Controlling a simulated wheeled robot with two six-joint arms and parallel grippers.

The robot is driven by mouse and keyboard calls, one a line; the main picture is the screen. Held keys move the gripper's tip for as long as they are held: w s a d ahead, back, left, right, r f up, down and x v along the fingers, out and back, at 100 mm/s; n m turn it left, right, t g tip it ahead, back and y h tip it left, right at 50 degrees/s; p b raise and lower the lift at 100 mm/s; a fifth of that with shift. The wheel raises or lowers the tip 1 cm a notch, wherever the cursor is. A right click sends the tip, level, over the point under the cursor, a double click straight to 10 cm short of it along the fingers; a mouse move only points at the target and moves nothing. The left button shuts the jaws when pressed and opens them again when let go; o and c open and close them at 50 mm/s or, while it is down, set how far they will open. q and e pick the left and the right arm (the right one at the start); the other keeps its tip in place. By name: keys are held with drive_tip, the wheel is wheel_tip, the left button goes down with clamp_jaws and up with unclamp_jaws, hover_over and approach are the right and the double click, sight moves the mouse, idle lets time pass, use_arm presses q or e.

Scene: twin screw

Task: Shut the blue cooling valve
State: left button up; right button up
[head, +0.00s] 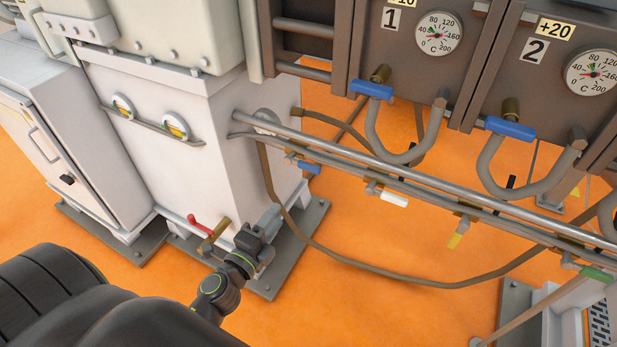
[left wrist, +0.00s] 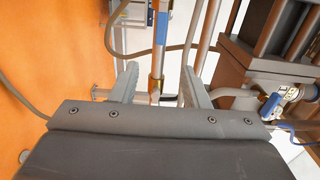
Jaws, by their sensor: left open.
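A small blue valve handle (head: 308,167) sits on a thin pipe below the long steel rail, right of the white cabinet. My left gripper (head: 270,218) is lower and to the left of it, beside the cabinet's lower corner. In the left wrist view, my left gripper (left wrist: 157,78) has its two fingers apart and nothing held between them. A blue handle (left wrist: 162,28) on a brass stem shows ahead, lined up with the gap. I cannot tell the distance to it. Larger blue handles lie under module 1 (head: 371,90) and module 2 (head: 510,128). My right gripper is not in view.
White (head: 393,199), yellow (head: 455,240) and green (head: 597,274) handles follow along the rail. A red-handled valve (head: 203,228) is left of my gripper. A brown hose (head: 340,262) loops low to the right. The orange floor (head: 370,310) is open in front.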

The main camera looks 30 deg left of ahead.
use_arm(q)
drive_tip(key=w, duration=0.1)
drive_tip(key=p, duration=0.2)
approach(310, 170)
drive_tip(key=w, duration=0.8)
drive_tip(key=shift+b, duration=0.3)
drive_tip(key=shift+w, duration=0.65)
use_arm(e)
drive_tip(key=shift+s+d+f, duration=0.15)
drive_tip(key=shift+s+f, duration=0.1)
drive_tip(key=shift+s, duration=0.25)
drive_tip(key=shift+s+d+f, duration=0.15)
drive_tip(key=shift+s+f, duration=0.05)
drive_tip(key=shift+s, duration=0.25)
use_arm(q)
drive_tip(key=shift+c, duration=0.3)
clamp_jaws()
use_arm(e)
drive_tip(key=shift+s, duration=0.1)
